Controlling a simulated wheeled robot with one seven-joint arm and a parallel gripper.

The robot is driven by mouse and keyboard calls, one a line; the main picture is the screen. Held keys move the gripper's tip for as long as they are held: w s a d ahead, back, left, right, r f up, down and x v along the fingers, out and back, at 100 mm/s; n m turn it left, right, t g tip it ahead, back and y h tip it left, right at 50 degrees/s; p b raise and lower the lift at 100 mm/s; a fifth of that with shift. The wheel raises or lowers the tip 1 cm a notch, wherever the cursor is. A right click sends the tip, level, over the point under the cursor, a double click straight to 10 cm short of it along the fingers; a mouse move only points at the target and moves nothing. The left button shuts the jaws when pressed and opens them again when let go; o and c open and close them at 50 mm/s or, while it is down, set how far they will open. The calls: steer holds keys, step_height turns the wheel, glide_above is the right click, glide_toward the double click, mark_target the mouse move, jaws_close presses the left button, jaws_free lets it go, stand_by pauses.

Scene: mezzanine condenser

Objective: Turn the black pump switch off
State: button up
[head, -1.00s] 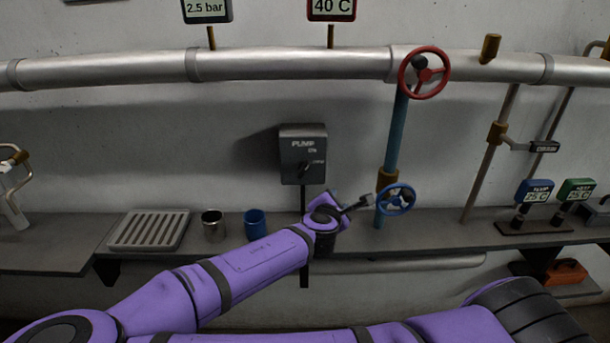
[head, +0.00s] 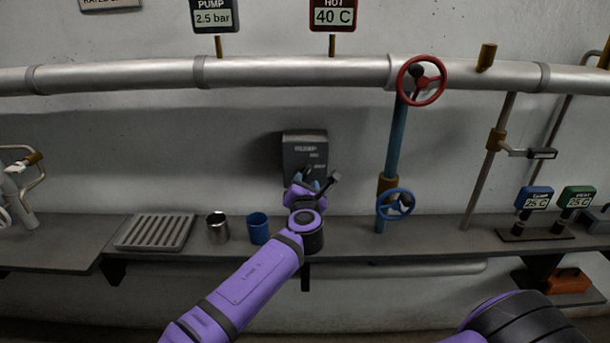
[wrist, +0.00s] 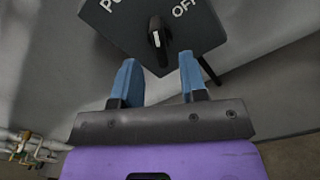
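The pump switch (head: 304,148) is a dark grey wall box with white lettering, above the shelf in the head view. Its black knob (wrist: 159,42) with a white mark shows in the wrist view. OFF is printed to the knob's upper right; the ON label is out of that view. I cannot tell for sure which label the mark points to. My gripper (head: 322,183) is in front of the box's lower part and partly hides it. In the wrist view its two blue fingers (wrist: 159,63) are apart and empty, with the knob just beyond the gap between them.
A blue handwheel (head: 396,204) and a red handwheel (head: 422,81) are on the pipes to the right. A metal cup (head: 218,228), a blue cup (head: 258,229) and a slatted tray (head: 155,232) stand on the shelf to the left.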

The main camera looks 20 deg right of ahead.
mark_target(305, 177)
steer(key=shift+x, duration=2.6)
jaws_close()
